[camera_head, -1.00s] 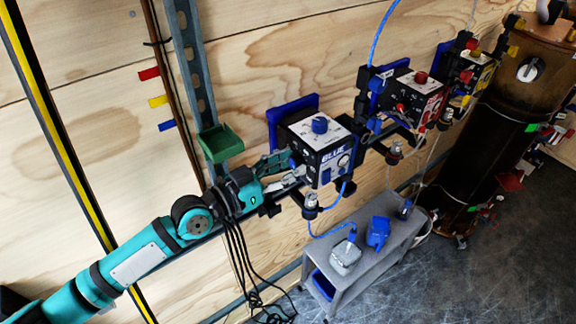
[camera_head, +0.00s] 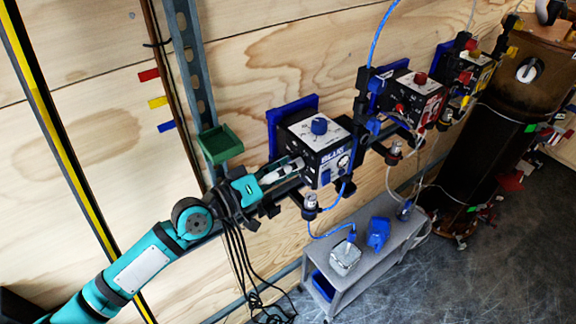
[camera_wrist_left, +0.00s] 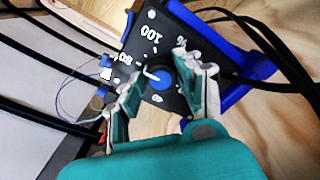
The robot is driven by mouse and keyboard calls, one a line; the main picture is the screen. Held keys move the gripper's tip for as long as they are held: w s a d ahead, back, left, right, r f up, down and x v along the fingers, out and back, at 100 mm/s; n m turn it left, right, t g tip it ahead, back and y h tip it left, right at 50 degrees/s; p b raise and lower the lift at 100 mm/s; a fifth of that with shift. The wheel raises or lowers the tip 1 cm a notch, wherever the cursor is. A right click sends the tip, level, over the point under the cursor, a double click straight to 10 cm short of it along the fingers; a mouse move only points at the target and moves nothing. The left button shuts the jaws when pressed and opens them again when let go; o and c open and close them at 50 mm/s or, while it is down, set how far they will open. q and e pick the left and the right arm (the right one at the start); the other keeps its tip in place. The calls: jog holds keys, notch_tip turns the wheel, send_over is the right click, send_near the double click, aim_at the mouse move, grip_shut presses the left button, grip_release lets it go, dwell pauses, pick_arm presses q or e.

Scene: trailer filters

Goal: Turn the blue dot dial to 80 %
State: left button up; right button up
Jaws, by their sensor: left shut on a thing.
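The blue dot dial (camera_wrist_left: 160,77) is a round knob with a blue centre and a white pointer line, on a dark face with white percent marks. In the left wrist view its pointer is toward the upper left, roughly toward the 80 mark; the exact reading is hard to tell. My left gripper (camera_wrist_left: 159,66) is shut on the dial, one finger on each side. In the head view my left gripper (camera_head: 291,166) is at the left side of the box labelled BLUE (camera_head: 331,157), and the dial is hidden there. My right gripper is not in view.
A green tray (camera_head: 220,143) is on the wall just left. A similar red-marked box (camera_head: 422,98) is to the right. A grey bench (camera_head: 372,258) stands below, and cables hang near my arm.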

pick_arm(q)
jog(key=shift+n, duration=0.5)
jog(key=o, duration=1.1)
jog(key=shift+o, duration=0.2)
jog(key=v, duration=1.2)
